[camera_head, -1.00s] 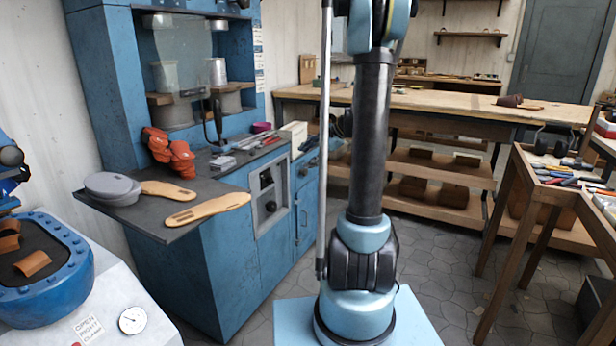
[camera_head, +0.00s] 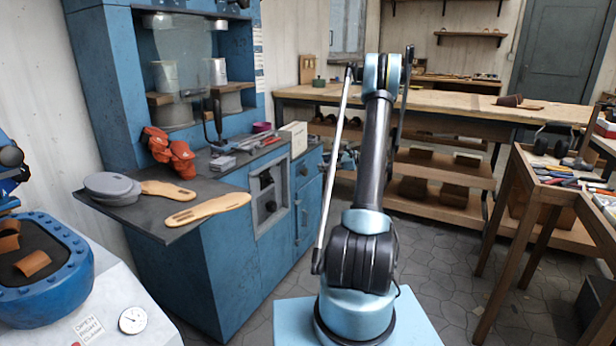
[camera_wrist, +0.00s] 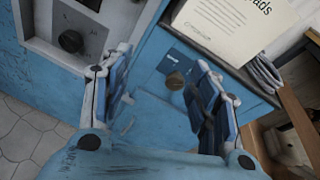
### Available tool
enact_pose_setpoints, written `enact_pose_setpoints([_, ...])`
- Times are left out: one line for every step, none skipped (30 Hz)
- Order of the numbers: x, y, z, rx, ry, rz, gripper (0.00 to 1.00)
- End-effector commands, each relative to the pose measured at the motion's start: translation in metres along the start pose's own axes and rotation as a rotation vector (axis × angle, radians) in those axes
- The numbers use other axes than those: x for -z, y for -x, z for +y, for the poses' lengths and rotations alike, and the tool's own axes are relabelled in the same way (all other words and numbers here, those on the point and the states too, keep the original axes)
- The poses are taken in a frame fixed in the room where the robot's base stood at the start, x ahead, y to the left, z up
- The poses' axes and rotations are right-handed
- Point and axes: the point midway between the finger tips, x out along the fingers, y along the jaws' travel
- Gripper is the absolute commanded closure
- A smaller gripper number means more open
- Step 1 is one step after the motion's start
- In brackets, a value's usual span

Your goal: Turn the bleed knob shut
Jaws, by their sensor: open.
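A small brownish round knob (camera_wrist: 175,80) sits on a dark plate on the blue cabinet face in the wrist view. It may be the bleed knob, but I can read no label. My gripper (camera_wrist: 161,65) is open and empty. The knob appears between its two fingers, nearer the right one; I see no contact and cannot tell the gap in depth. A darker knob (camera_wrist: 70,41) is on a grey panel, left of my gripper. In the head view the blue machine (camera_head: 216,255) stands left of my arm, with its grey control panel (camera_head: 282,222) facing right.
A pale box (camera_wrist: 218,28) with lettering stands on the cabinet top, close to the right finger; grey cloth-like material (camera_wrist: 264,73) lies beside it. A wooden bench (camera_head: 450,104) is behind. Tiled floor is open right of the machine.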

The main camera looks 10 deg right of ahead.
Motion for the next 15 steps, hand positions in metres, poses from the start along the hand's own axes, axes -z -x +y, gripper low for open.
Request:
enact_pose_setpoints([0.015, 0.001, -0.006, 0.014, -0.029, -0.02, 0.45])
enact_pose_setpoints([0.021, 0.002, -0.009, 0.021, -0.048, -0.033, 0.45])
enact_pose_setpoints([0.03, 0.002, -0.012, 0.03, -0.071, -0.052, 0.45])
enact_pose_setpoints([0.038, 0.003, -0.015, 0.037, -0.09, -0.064, 0.45])
enact_pose_setpoints([0.044, 0.004, -0.017, 0.044, -0.107, -0.079, 0.45])
enact_pose_setpoints([0.054, 0.005, -0.02, 0.052, -0.131, -0.096, 0.45])
enact_pose_setpoints([0.061, 0.006, -0.022, 0.059, -0.149, -0.111, 0.45])
enact_pose_setpoints([0.069, 0.007, -0.023, 0.065, -0.167, -0.124, 0.45])
enact_pose_setpoints([0.077, 0.008, -0.025, 0.072, -0.189, -0.143, 0.45])
enact_pose_setpoints([0.084, 0.009, -0.026, 0.077, -0.205, -0.155, 0.45])
enact_pose_setpoints([0.09, 0.01, -0.027, 0.082, -0.22, -0.168, 0.45])
enact_pose_setpoints([0.098, 0.012, -0.028, 0.087, -0.239, -0.183, 0.45])
enact_pose_setpoints([0.103, 0.013, -0.028, 0.091, -0.251, -0.194, 0.45])
enact_pose_setpoints([0.108, 0.014, -0.029, 0.095, -0.264, -0.204, 0.45])
enact_pose_setpoints([0.113, 0.015, -0.029, 0.098, -0.277, -0.215, 0.45])
